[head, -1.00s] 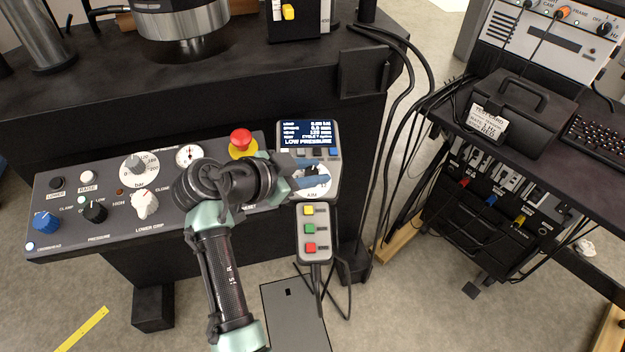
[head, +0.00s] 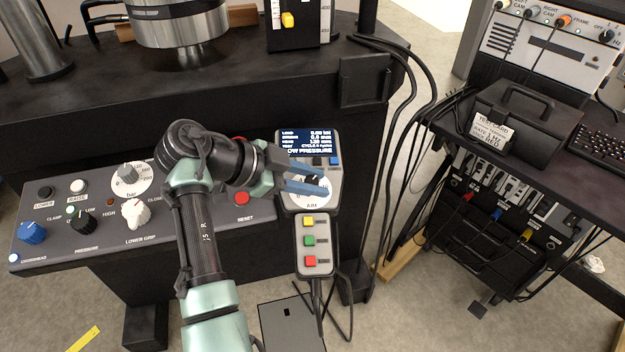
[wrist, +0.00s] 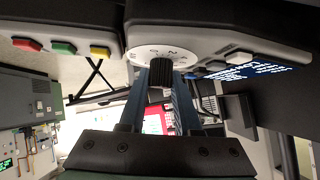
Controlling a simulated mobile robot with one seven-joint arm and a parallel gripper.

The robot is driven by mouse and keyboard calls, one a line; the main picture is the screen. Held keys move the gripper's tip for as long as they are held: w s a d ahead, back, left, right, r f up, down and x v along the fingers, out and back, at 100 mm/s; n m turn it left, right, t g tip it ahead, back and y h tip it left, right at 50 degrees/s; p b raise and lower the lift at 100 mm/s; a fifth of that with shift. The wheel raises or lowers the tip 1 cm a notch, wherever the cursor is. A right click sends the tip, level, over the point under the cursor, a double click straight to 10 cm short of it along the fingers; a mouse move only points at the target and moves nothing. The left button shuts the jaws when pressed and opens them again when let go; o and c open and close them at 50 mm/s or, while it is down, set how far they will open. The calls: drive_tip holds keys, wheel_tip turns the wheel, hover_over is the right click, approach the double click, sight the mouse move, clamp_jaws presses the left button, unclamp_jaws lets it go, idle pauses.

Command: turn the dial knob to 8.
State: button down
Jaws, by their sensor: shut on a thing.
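The dial knob (wrist: 161,74) is a dark ribbed cylinder on a pale round dial face (wrist: 178,54), which has marks I cannot read surely. In the head view the dial face (head: 316,198) is on the grey control box below its screen, and the knob is mostly hidden by my fingers. My gripper (head: 316,181) reaches the dial from the left with blue fingers. In the wrist view my gripper (wrist: 162,80) is shut on the knob, one finger on each side. The knob's pointer cannot be made out.
The screen (head: 308,143) is above the dial. A pendant with yellow, green and red buttons (head: 313,241) is just below. The control panel (head: 110,245) with other knobs lies left, under my arm. Black cables (head: 392,170) hang at the right.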

drive_tip(key=shift+f, duration=0.1)
drive_tip(key=c, duration=0.6)
unclamp_jaws()
drive_tip(key=p+v, duration=0.1)
drive_tip(key=v, duration=1.2)
drive_tip(key=shift+p, duration=0.35)
